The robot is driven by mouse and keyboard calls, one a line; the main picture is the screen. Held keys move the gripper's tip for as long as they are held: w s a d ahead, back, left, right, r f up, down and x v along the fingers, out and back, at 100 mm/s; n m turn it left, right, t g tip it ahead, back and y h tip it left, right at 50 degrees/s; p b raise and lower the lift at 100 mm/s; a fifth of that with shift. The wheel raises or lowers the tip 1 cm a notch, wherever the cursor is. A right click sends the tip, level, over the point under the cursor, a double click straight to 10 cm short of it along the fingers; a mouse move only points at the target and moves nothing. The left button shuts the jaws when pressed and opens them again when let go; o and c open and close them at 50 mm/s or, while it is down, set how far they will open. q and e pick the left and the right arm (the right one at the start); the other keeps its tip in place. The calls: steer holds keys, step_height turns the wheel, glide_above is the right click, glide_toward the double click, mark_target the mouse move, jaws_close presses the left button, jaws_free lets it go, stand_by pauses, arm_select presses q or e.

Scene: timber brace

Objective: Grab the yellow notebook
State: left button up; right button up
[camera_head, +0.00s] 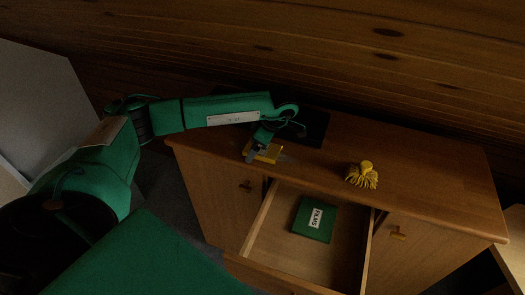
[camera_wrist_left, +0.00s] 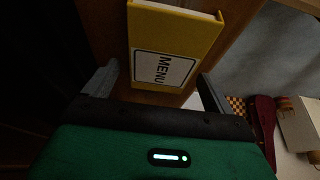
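The yellow notebook, with a white "MENU" label, lies near the front edge of the wooden cabinet top, partly hidden by my gripper in the head view (camera_head: 270,152). It fills the upper middle of the left wrist view (camera_wrist_left: 178,32). My left gripper (camera_head: 256,149) is at the notebook from above. In the wrist view its two fingers (camera_wrist_left: 158,72) stand apart, one toward each side of the notebook, and it looks open. I cannot tell whether either finger touches the notebook. My right gripper is not in view.
The cabinet (camera_head: 425,180) has an open drawer (camera_head: 335,252) holding a green "FILMS" book (camera_head: 308,224). A yellow tentacled figure (camera_head: 363,175) stands on the top, right of the notebook. A flat black item (camera_head: 316,128) lies behind my gripper. The cabinet top's right part is clear.

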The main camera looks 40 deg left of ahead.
arm_select(q)
steer(key=c, duration=0.9)
steer(key=shift+c, duration=0.2)
